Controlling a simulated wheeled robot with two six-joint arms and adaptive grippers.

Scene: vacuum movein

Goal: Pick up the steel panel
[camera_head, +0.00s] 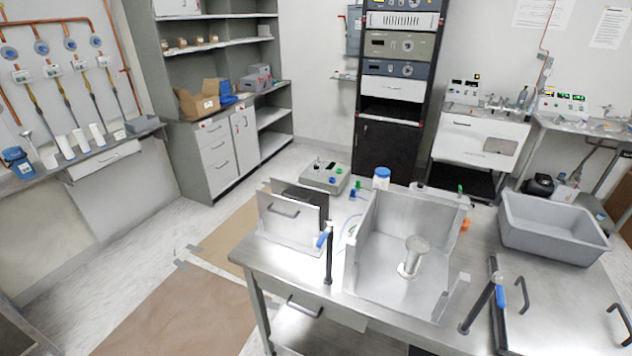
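A steel panel (289,222) with a bar handle on its face stands upright at the left end of the steel table. A dark plate stands close behind it. An open-topped steel chamber (388,270) is right of the panel, with a short flanged metal post (413,257) on its floor. Another flat steel piece (570,315) with two dark handles lies at the table's right front; its edge is cut off by the frame. Neither of my grippers shows in the head view.
Black posts with blue levers stand near the chamber's front left (328,255) and front right (478,307). A grey bin (553,228) sits at the back right. A control box (325,176) is behind the panel. Open floor (185,315) lies left of the table.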

